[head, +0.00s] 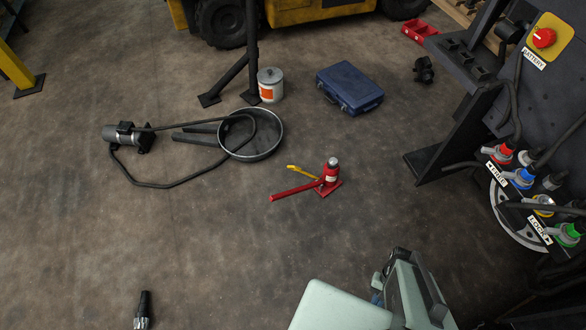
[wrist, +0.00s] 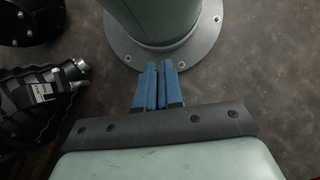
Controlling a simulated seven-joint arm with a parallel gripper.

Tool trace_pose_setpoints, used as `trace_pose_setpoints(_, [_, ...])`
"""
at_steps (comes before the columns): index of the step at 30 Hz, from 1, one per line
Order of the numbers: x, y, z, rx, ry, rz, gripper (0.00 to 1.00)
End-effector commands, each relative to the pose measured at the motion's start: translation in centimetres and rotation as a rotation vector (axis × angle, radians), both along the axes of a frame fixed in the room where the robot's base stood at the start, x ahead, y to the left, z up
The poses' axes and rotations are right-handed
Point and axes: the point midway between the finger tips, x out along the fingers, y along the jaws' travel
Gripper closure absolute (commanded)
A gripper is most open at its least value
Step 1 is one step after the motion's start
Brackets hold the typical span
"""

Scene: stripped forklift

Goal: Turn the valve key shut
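A small red bottle jack (head: 330,174) stands upright on the floor in the middle of the head view. A yellow lever (head: 303,172) sticks out from its base to the upper left; it looks like the valve key. A longer red bar (head: 296,191) reaches out to the lower left. My gripper, with blue fingers (wrist: 158,80), is in the wrist view. The fingers are together with only a thin gap and nothing between them. It is well apart from the jack, which is not in the wrist view.
A round black pan (head: 268,153) with a hose and pump (head: 122,135) lies left of the jack. A blue case (head: 350,88) and a white can (head: 270,84) are behind it. A dark panel with coloured connectors (head: 505,152) stands at right. Floor around the jack is clear.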

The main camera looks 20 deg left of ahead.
Motion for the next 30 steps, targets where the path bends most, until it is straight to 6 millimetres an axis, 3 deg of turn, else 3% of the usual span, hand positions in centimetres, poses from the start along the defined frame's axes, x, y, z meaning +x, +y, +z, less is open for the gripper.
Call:
trace_pose_setpoints(8, [0.8,1.9,0.3,0.001,-0.016,0.092,0.67])
trace_pose_setpoints(10, [1.9,3.0,0.5,0.002,-0.035,0.135,0.60])
trace_pose_setpoints(17, [8.0,7.8,-0.6,0.014,-0.109,0.273,0.60])
trace_pose_setpoints(23, [15.7,14.8,-2.9,0.037,-0.183,0.392,0.60])
trace_pose_setpoints(26, [20.2,19.7,-4.1,0.054,-0.224,0.450,0.60])
trace_pose_setpoints(30, [27.1,28.2,-5.8,0.087,-0.288,0.529,0.60])
